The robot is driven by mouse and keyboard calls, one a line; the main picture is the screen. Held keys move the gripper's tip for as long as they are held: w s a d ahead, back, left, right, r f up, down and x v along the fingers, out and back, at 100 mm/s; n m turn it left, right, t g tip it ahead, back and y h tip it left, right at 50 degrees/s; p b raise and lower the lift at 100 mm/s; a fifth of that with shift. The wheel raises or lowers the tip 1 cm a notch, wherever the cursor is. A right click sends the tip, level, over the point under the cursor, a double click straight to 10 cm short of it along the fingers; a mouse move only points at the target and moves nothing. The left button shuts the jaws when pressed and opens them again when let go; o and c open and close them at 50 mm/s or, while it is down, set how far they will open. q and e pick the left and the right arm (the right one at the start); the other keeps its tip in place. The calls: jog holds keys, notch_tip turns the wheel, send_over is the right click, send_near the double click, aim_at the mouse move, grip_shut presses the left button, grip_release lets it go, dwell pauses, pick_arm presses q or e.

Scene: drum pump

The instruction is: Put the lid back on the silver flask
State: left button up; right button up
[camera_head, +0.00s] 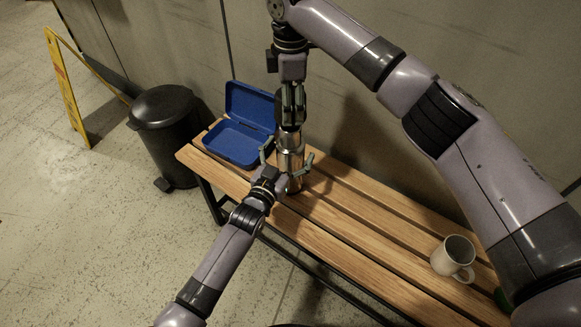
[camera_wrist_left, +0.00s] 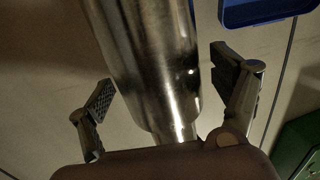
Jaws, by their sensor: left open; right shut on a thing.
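The silver flask (camera_head: 290,163) stands upright on the wooden bench, near the blue box. In the left wrist view its shiny metal body (camera_wrist_left: 158,65) fills the middle, between the spread fingers. My left gripper (camera_head: 287,157) is open with its fingers on either side of the flask; gaps show between each finger and the metal in the wrist view. My right gripper (camera_head: 292,105) comes down from above and is shut on the dark lid (camera_head: 290,122), right over the flask's top. The fingers partly hide the lid, and I cannot tell whether it touches the flask.
An open blue box (camera_head: 235,140) lies behind left of the flask. A white mug (camera_head: 452,257) stands at the right on the slatted bench (camera_head: 345,222). A black bin (camera_head: 163,125) and a yellow floor sign (camera_head: 68,95) stand left. The wall is close behind.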

pick_arm(q)
jog(key=shift+c, duration=0.6)
jog(key=c, duration=1.7)
jog(key=shift+o, duration=0.2)
pick_arm(e)
send_over(290, 146)
jog(key=w, duration=0.3)
jog(key=shift+s+d+f, duration=0.1)
jog(key=shift+s+f, duration=0.05)
jog(key=shift+f, duration=2.35)
jog(key=shift+f, duration=0.9)
jog(key=shift+f, duration=0.5)
